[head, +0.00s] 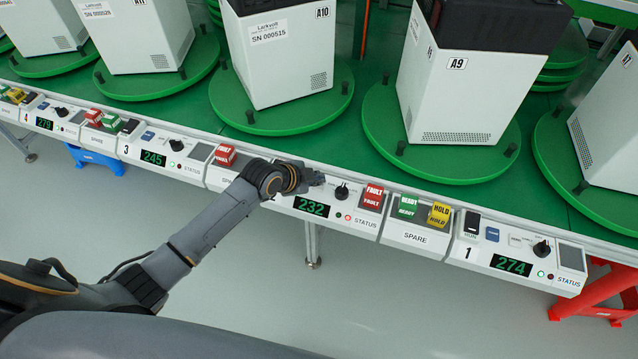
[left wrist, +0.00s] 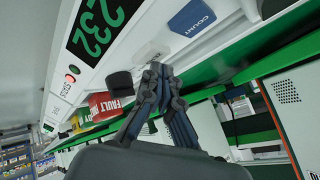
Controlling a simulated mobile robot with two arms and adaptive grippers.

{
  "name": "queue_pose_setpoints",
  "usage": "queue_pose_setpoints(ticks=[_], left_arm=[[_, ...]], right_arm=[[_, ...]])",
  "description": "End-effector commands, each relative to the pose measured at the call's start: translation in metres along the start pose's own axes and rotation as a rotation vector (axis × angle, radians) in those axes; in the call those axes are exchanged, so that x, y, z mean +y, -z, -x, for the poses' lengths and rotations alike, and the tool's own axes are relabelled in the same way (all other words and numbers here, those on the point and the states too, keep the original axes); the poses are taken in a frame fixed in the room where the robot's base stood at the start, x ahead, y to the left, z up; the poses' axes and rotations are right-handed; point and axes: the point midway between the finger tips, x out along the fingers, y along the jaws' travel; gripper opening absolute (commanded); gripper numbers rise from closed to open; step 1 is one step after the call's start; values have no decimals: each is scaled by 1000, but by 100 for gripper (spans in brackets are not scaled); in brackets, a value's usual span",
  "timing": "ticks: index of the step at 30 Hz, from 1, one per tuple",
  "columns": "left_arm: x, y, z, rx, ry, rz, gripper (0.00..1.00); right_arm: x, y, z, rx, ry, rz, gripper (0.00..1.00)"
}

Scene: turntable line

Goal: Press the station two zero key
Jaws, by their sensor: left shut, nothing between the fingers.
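My left gripper (head: 312,178) is over this panel's upper part, left of the black knob (head: 341,190), and covers the keys there. In the left wrist view the display (left wrist: 94,28), a blue COUNT key (left wrist: 192,18) and a plain white key (left wrist: 152,52) show. The shut, empty fingertips (left wrist: 157,70) are close to the white key; I cannot tell if they touch it. The key's label is not readable. My right gripper is not in view.
Right of the knob are a red FAULT block (head: 373,196), green READY (head: 407,207) and yellow HOLD (head: 439,214) blocks. Station 1 (head: 511,265) lies further right, station 3 (head: 153,157) left. White machines on green turntables (head: 440,165) stand behind the panels.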

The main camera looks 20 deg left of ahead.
Motion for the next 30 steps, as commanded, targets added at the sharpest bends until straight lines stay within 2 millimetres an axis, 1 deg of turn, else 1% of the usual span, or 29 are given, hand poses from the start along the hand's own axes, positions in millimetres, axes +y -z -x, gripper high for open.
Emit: queue_pose_setpoints(ticks=[30], left_arm=[[5, -4, -6, 0, 0, 0, 0]], right_arm=[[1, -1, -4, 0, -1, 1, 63]])
